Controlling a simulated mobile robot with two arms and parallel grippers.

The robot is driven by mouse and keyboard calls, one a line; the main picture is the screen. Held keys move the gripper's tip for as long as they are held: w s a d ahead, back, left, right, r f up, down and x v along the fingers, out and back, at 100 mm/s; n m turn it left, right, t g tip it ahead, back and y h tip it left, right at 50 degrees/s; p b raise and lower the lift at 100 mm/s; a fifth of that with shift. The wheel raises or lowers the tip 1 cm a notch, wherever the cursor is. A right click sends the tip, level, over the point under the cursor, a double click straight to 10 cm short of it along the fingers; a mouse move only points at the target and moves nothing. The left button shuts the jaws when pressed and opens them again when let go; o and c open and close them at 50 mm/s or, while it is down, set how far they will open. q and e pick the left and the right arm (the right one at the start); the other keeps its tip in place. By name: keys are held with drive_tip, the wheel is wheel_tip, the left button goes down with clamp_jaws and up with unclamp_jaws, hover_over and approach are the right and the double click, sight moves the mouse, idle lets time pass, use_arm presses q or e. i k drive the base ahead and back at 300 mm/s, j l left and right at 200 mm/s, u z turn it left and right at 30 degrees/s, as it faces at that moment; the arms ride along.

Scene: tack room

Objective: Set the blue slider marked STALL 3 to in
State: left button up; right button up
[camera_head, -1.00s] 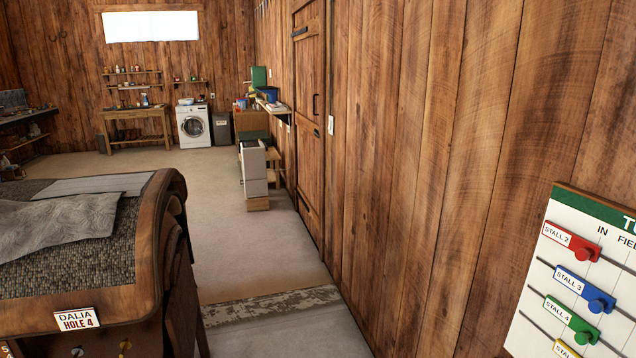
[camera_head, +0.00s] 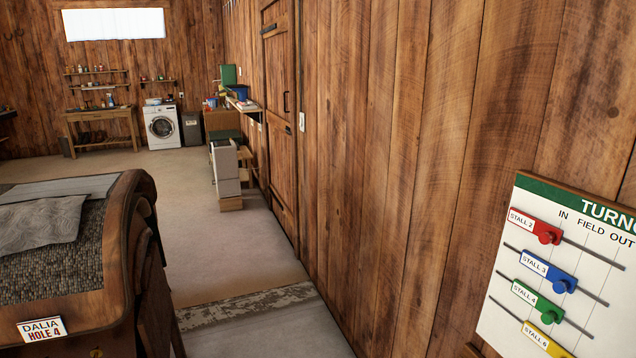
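The blue slider marked STALL 3 (camera_head: 549,271) sits on a rod on the white turnout board (camera_head: 507,300) on the wall at the right. Its label is at the left and its round knob at the right. The board's header reads IN, FIELD, OUT, with thin dotted column lines. The blue knob lies near the line right of IN; I cannot tell exactly which column it is in. The red STALL 2 slider (camera_head: 535,226) is above it and the green STALL 4 slider (camera_head: 538,301) below. Neither of my grippers shows.
A yellow slider (camera_head: 543,340) is lowest in view. A wooden stand with a DALIA HOLE 4 tag (camera_head: 42,329) fills the lower left. Bare floor (camera_head: 225,245) lies between it and the plank wall. The board's right part is cut off.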

sight(562, 282)
drive_tip(key=z, duration=1.25)
